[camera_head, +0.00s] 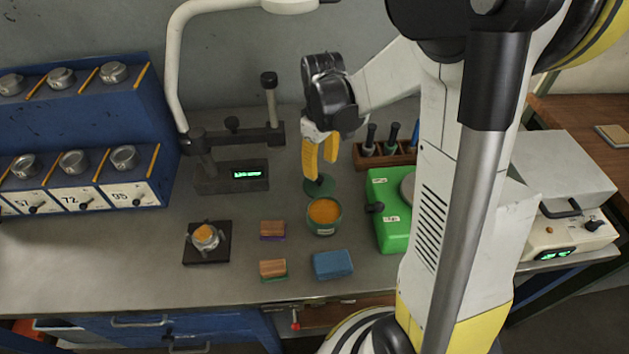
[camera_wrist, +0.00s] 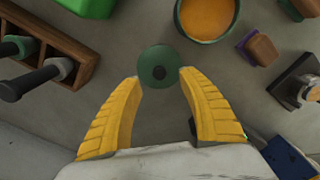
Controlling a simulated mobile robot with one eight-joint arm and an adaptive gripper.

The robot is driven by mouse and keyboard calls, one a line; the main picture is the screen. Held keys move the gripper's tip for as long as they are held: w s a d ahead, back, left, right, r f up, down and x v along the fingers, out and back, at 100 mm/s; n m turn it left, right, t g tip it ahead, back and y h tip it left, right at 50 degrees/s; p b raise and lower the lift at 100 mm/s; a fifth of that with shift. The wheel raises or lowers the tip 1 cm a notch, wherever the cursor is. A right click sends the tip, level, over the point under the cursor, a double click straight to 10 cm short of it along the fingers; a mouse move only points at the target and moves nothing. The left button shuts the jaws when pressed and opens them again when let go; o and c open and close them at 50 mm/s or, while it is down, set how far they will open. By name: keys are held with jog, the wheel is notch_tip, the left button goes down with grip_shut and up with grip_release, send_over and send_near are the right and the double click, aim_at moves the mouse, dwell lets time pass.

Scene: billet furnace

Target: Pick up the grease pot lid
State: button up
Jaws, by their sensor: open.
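The grease pot lid (camera_head: 319,187) is a green disc with a dark knob. It lies on the grey bench just behind the grease pot. In the wrist view the lid (camera_wrist: 159,67) sits just beyond my yellow fingertips, centred between them. The grease pot (camera_head: 324,216) is a green round tub of orange grease, without a cover; it also shows in the wrist view (camera_wrist: 207,20). My gripper (camera_head: 320,176) is open and empty, pointing down above the lid. In the wrist view its fingers (camera_wrist: 160,78) stand apart. I cannot tell whether a fingertip touches the lid.
A wooden rack (camera_head: 384,154) with dark-handled tools and a green box (camera_head: 388,225) stand to the right. Two brushes or blocks (camera_head: 272,229) and a blue sponge (camera_head: 332,264) lie in front. A gauge stand (camera_head: 232,177) is at the left rear.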

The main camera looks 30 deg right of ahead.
aim_at(320, 177)
jog(key=f+b, duration=0.1)
jog(key=f, duration=0.1)
jog(key=f+b, duration=0.1)
jog(key=f, duration=0.1)
jog(key=f+b, duration=0.1)
jog(key=f, duration=0.2)
jog(key=shift+w, duration=0.25)
jog(key=shift+r, duration=0.1)
grip_shut()
